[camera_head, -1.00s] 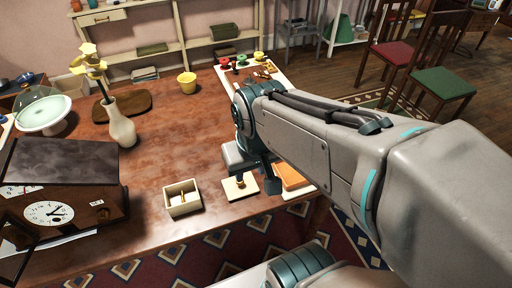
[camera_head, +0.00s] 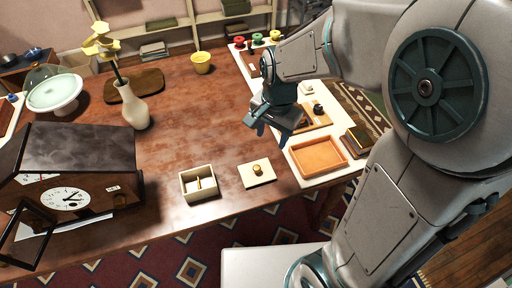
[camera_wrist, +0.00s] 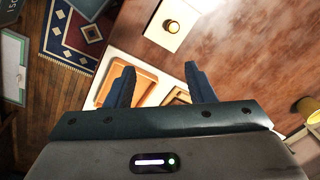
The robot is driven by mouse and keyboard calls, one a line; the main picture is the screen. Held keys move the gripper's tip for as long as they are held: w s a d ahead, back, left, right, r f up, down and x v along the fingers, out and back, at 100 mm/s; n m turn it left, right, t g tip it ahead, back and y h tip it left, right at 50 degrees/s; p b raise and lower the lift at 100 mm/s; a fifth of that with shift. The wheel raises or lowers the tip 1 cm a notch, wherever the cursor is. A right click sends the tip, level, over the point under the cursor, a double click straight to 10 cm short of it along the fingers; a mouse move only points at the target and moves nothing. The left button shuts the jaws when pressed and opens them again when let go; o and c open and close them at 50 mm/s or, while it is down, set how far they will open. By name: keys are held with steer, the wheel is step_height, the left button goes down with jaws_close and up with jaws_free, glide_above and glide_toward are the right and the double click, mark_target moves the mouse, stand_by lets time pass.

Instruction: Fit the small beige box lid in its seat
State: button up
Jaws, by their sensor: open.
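The small beige box lid (camera_head: 257,173), a flat square with a round brass knob, lies on the wooden table right of the small beige box. In the wrist view the lid (camera_wrist: 186,12) is at the top, beyond the fingertips. The small beige box (camera_head: 186,187) is open-topped, with a small brass-coloured item inside. My gripper (camera_head: 266,126) is open and empty, raised above the table behind and slightly right of the lid. Its two blue fingers (camera_wrist: 158,78) are spread apart in the wrist view.
An orange tray (camera_head: 319,155) and a wooden board with small items lie on a white mat at the table's right edge. A dark clock case (camera_head: 75,175) stands at the left, a cream vase (camera_head: 133,112) behind it. The table's middle is clear.

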steer(key=w+a+f+m, duration=0.3)
steer(key=a+f, duration=0.1)
glide_above(257, 167)
steer(key=shift+g+h, duration=0.3)
steer(key=f, duration=0.8)
steer(key=shift+w+a+f, duration=0.1)
steer(key=shift+w+a, duration=0.05)
steer(key=shift+a, duration=0.1)
steer(key=f, duration=0.4)
steer(key=shift+s+d, duration=0.25)
steer(key=shift+f, duration=0.7)
jaws_close()
